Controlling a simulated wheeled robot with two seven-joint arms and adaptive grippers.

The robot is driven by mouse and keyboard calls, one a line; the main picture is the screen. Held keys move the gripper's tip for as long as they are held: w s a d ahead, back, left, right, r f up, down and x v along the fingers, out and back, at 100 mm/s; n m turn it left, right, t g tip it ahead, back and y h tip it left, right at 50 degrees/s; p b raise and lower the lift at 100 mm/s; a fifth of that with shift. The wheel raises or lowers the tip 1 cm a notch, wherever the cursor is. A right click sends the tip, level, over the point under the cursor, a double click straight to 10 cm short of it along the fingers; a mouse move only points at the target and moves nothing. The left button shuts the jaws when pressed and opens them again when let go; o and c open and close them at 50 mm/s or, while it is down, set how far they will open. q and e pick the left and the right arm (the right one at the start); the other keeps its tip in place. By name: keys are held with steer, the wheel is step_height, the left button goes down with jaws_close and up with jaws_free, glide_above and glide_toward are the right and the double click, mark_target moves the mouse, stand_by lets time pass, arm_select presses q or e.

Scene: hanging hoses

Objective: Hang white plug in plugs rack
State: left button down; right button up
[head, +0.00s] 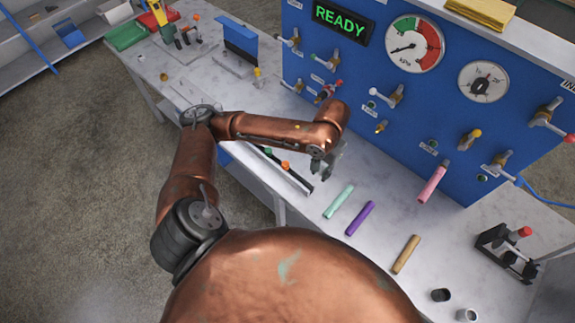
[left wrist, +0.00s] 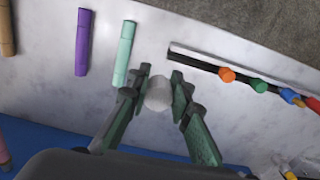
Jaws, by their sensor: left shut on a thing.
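My left gripper (head: 324,172) points down over the bench near the plugs rack in the head view. In the left wrist view, my left gripper (left wrist: 156,88) is shut on the white plug (left wrist: 158,94), whose round pale end shows between the fingers. The plugs rack (left wrist: 205,61) is a dark strip on a pale base, right of the held plug in that view. An orange plug (left wrist: 227,74), a green plug (left wrist: 259,86) and a blue plug (left wrist: 290,95) sit along it. In the head view the rack (head: 290,172) is partly hidden by my arm. My right gripper is not in view.
Mint (head: 339,201), purple (head: 360,218) and tan (head: 406,254) tubes lie on the white bench (head: 310,235). A pink tube (head: 432,184) is by the blue panel (head: 340,75), which has protruding valves and gauges. A black clamp (head: 508,252) stands at the right.

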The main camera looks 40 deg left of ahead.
arm_select(q)
steer(key=w+a+f+m+p, duration=0.1)
steer(key=a+f+m+p, duration=0.5)
steer(key=p, duration=1.5)
steer(key=a+m, duration=0.1)
steer(key=m, duration=0.4)
steer(key=shift+f+p, duration=0.35)
steer(key=shift+p, duration=0.05)
steer(key=shift+s+a, duration=0.1)
steer(key=shift+f+b, duration=1.5)
steer(key=shift+f, duration=1.35)
steer(key=shift+p, duration=0.4)
steer(key=shift+p, duration=0.75)
